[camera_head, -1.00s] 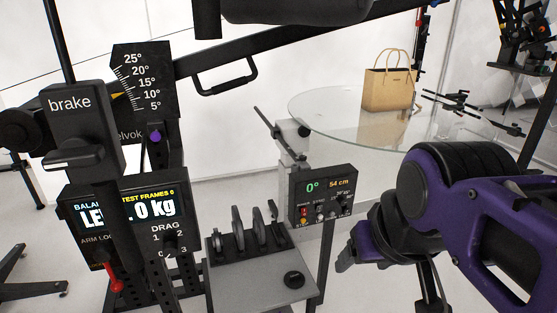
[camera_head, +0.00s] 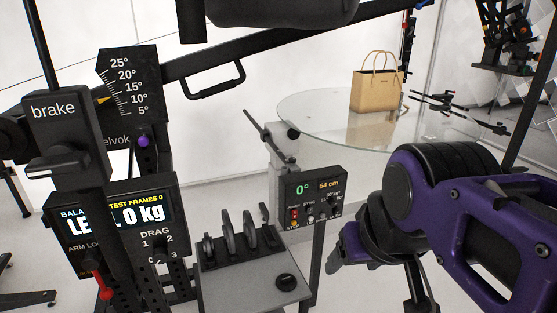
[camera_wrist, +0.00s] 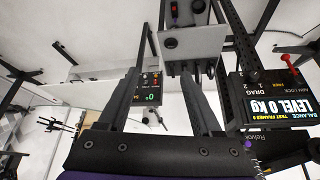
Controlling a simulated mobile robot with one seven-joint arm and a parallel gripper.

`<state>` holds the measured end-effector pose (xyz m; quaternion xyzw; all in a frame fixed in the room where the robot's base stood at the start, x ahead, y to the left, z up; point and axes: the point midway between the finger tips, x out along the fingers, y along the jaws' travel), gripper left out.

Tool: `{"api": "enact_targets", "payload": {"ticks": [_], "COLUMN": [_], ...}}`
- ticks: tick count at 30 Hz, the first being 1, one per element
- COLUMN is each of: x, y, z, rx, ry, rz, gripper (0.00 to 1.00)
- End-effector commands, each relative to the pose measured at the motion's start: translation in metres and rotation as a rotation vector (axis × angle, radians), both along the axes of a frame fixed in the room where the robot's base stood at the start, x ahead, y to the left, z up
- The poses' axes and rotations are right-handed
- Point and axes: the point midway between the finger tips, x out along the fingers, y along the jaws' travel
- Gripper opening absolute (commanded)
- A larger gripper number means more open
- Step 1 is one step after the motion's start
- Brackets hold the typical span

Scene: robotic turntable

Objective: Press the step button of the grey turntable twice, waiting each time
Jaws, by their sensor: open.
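The turntable is a round glass disc (camera_head: 320,115) at the back right, with a tan paper bag (camera_head: 376,92) standing on it. Its dark control box (camera_head: 313,198) reads 0° and 54 cm and carries small knobs and a red-lit switch. Small yellow lettering at its lower left looks like the step label; the button itself is too small to make out. My gripper (camera_head: 347,247) is to the right of and below the box, apart from it. In the wrist view the open, empty gripper (camera_wrist: 160,95) has its fingers spread, with the box (camera_wrist: 149,88) showing between them.
A grey stand (camera_head: 255,283) with upright dark discs and a black knob is below the box. At left are a brake unit (camera_head: 65,135), a black weight display (camera_head: 110,225) and a long black beam (camera_head: 250,55). Open floor shows between the stands.

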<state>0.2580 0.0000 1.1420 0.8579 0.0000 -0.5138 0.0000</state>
Motion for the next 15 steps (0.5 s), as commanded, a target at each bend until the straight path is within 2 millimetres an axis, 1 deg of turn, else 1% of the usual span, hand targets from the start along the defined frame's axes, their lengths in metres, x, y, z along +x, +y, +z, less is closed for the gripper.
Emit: {"api": "enact_targets", "payload": {"ticks": [3, 4, 8, 9, 11, 12, 14, 15], "x": [0.0000, 0.0000, 0.0000, 0.0000, 0.0000, 0.0000, 0.0000, 0.0000], "y": [0.0000, 0.0000, 0.0000, 0.0000, 0.0000, 0.0000, 0.0000, 0.0000], "z": [0.0000, 0.0000, 0.0000, 0.0000, 0.0000, 0.0000, 0.0000, 0.0000], "rx": [0.000, 0.000, 0.000, 0.000, 0.000, 0.000, 0.000, 0.000], "ry": [0.000, 0.000, 0.000, 0.000, 0.000, 0.000, 0.000, 0.000], "rz": [0.000, 0.000, 0.000, 0.000, 0.000, 0.000, 0.000, 0.000], "gripper": [0.66, 0.63, 0.39, 0.32, 0.21, 0.14, 0.03, 0.00]}}
